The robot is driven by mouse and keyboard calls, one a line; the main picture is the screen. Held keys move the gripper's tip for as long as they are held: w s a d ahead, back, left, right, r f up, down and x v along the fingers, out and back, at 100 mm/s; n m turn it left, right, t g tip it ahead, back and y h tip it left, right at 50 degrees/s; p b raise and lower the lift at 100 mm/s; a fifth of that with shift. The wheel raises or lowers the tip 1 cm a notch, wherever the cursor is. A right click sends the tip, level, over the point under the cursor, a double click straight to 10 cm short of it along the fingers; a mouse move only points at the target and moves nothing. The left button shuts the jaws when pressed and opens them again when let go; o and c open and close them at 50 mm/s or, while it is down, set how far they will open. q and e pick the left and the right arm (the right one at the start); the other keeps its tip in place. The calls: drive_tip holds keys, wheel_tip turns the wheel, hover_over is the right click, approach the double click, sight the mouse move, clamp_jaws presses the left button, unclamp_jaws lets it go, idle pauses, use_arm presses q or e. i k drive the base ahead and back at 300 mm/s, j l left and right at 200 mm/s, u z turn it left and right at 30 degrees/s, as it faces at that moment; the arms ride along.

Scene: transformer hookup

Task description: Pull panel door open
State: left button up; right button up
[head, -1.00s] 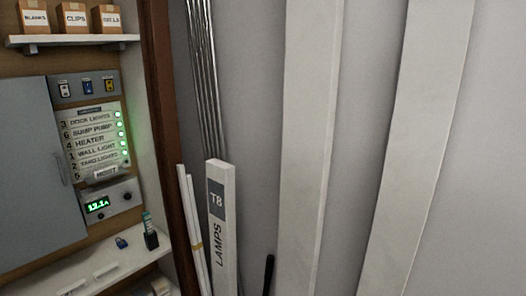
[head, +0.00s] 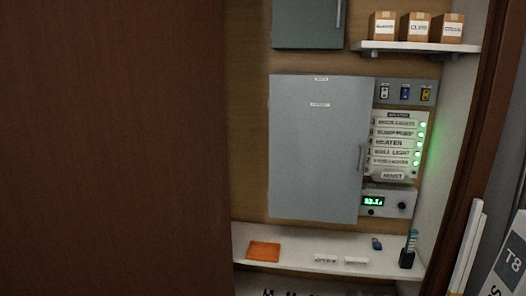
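The grey panel door (head: 315,155) is shut on the wood-coloured back wall, in the middle of the head view. It has two small labels near its top and a vertical handle (head: 361,154) along its right edge. Neither of my grippers shows in the head view.
A dark brown wooden surface (head: 110,150) fills the left. Right of the panel are switches (head: 405,92), a labelled board with green lights (head: 397,147) and a meter (head: 387,202). A shelf (head: 285,238) below holds an orange item (head: 264,251); boxes (head: 416,27) stand upper right.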

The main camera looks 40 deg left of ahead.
sight(320, 125)
drive_tip(key=u, duration=1)
